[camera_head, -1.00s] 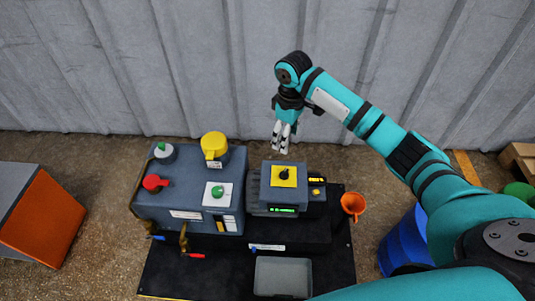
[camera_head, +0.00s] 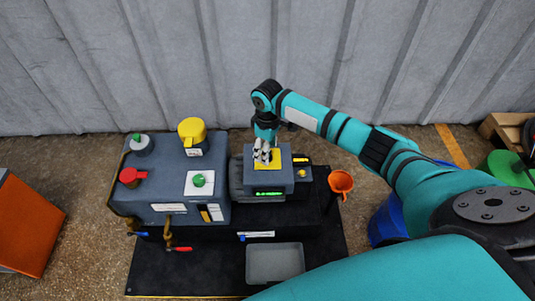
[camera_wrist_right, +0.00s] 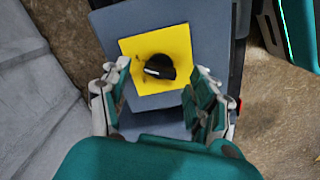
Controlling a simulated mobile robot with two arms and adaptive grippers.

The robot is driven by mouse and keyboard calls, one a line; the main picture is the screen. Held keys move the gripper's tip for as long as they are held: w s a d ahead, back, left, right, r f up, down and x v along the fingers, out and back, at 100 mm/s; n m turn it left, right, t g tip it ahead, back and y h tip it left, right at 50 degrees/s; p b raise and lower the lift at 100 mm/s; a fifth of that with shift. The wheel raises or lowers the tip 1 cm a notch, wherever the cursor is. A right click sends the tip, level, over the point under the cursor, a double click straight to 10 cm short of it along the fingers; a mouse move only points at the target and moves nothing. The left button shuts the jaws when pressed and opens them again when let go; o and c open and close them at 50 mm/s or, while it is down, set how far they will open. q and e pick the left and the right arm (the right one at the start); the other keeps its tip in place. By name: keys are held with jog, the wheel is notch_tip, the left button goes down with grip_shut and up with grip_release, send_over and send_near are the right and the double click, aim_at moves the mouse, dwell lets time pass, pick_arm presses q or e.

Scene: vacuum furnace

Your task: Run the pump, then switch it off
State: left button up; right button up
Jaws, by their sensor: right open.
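The pump's control box (camera_head: 265,181) is grey with a yellow plate (camera_head: 268,164) on top and a lit green display (camera_head: 269,194) on its front. In the right wrist view, a black rotary knob (camera_wrist_right: 159,67) sits on the yellow plate (camera_wrist_right: 142,46). My right gripper (camera_head: 263,153) is over the plate and hides the knob in the head view. In the right wrist view, my right gripper (camera_wrist_right: 163,88) is open, its fingers on either side of the knob's line and apart from it. My left gripper is not in view.
Left of the control box stands a grey unit (camera_head: 175,190) with a red knob (camera_head: 131,177), a green knob (camera_head: 199,181) and a yellow cap (camera_head: 192,130). An orange funnel (camera_head: 341,182) is at the right. An empty grey tray (camera_head: 275,263) lies in front.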

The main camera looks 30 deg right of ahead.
jog(key=shift+f, duration=0.7)
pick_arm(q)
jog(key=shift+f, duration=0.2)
pick_arm(e)
jog(key=c, duration=1.2)
jog(key=shift+o, duration=0.2)
jog(key=shift+r+n+p, duration=0.2)
jog(key=shift+n+p, duration=0.7)
jog(key=shift+p, duration=0.1)
jog(key=shift+n+p, duration=0.95)
jog(key=shift+n, duration=0.15)
jog(key=n+p, duration=0.2)
jog(key=n, duration=0.2)
jog(key=shift+f, duration=0.1)
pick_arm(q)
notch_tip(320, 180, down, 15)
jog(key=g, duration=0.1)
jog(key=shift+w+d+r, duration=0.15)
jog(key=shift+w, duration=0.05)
pick_arm(e)
jog(key=shift+f+n, duration=0.1)
jog(key=shift+n, duration=1.9)
